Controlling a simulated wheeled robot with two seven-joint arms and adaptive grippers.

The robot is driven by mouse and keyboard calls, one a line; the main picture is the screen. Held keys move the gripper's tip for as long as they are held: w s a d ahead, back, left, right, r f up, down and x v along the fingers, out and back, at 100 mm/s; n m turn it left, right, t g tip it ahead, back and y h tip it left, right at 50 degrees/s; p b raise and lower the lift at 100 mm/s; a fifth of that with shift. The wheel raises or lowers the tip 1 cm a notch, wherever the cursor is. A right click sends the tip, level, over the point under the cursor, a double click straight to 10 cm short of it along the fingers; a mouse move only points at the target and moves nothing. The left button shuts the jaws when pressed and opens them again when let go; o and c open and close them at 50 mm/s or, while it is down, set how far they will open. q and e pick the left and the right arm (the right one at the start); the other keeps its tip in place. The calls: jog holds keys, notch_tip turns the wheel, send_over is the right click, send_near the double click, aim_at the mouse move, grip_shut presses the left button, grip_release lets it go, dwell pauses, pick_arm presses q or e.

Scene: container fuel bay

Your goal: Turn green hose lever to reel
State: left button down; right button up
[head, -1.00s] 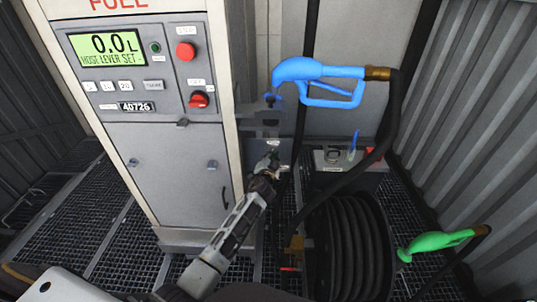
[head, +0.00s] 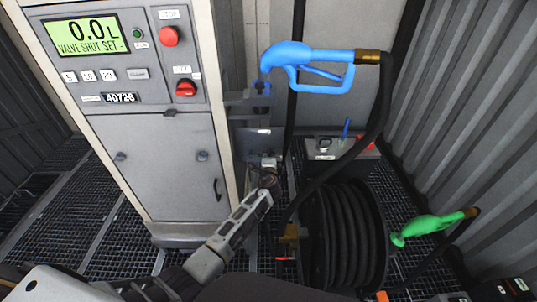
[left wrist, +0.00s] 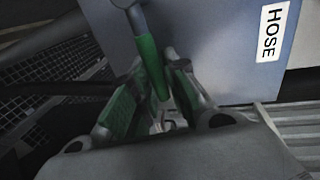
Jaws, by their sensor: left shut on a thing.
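The green hose lever (left wrist: 151,58) shows in the left wrist view in front of a grey plate (left wrist: 205,60) with a HOSE label (left wrist: 271,32). My left gripper (left wrist: 158,85) is shut on the lever, with a finger on each side of its lower end. In the head view my left gripper (head: 268,166) is at the small grey bracket beside the pump cabinet, and it hides the lever there. The pump display (head: 82,35) reads 0.0 L and "VALVE SHUT SET -". My right gripper is not in view.
A blue nozzle (head: 305,55) hangs above the bracket, with its black hose curving down on the right. The hose reel (head: 345,235) stands close right of my left gripper. A green nozzle (head: 430,225) lies right of the reel. The pump cabinet (head: 165,165) stands on the left.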

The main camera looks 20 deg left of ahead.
pick_arm(q)
jog(key=shift+a, duration=0.1)
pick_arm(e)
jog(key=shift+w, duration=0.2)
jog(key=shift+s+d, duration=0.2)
pick_arm(q)
jog(key=c, duration=1.4)
grip_release()
jog(key=shift+f, duration=0.1)
jog(key=shift+v, duration=6)
